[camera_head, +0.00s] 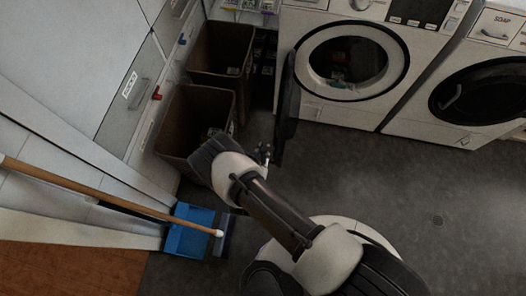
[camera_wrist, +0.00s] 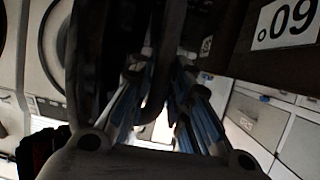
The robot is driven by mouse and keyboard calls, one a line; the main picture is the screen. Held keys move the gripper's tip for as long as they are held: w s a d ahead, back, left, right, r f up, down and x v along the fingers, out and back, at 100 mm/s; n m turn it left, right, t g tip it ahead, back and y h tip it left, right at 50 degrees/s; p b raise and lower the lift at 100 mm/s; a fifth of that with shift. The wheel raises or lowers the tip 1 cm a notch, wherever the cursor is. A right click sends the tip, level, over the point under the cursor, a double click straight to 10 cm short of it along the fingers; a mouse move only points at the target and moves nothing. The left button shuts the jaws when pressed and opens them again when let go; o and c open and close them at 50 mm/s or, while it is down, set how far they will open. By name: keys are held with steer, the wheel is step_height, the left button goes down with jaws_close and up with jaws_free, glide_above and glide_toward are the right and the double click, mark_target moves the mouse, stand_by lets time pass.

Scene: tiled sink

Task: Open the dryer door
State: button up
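The left machine (camera_head: 310,112) has a round opening with a pale ring, and dark contents show inside. Its dark door (camera_head: 288,105) stands swung out from the front, seen nearly edge-on at the left of the opening. My gripper (camera_head: 265,154) is at the near, lower end of this door, on its left side. In the wrist view, the two blue-lined fingers of my gripper (camera_wrist: 162,85) are on either side of a dark curved bar (camera_wrist: 168,60), which looks like the door handle. Whether both fingers press on it is unclear. The dark door (camera_wrist: 92,60) fills the area left of the fingers.
A second machine (camera_head: 400,125) with a closed dark round door stands at the right. Two brown bins (camera_head: 195,125) are left of my gripper. A broom (camera_head: 110,200) and blue dustpan (camera_head: 188,232) are at lower left. Grey floor (camera_head: 400,190) is clear at right.

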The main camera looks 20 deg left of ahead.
steer(key=o, duration=0.3)
steer(key=v, duration=1.2)
steer(key=shift+d, duration=0.1)
stand_by(0.3)
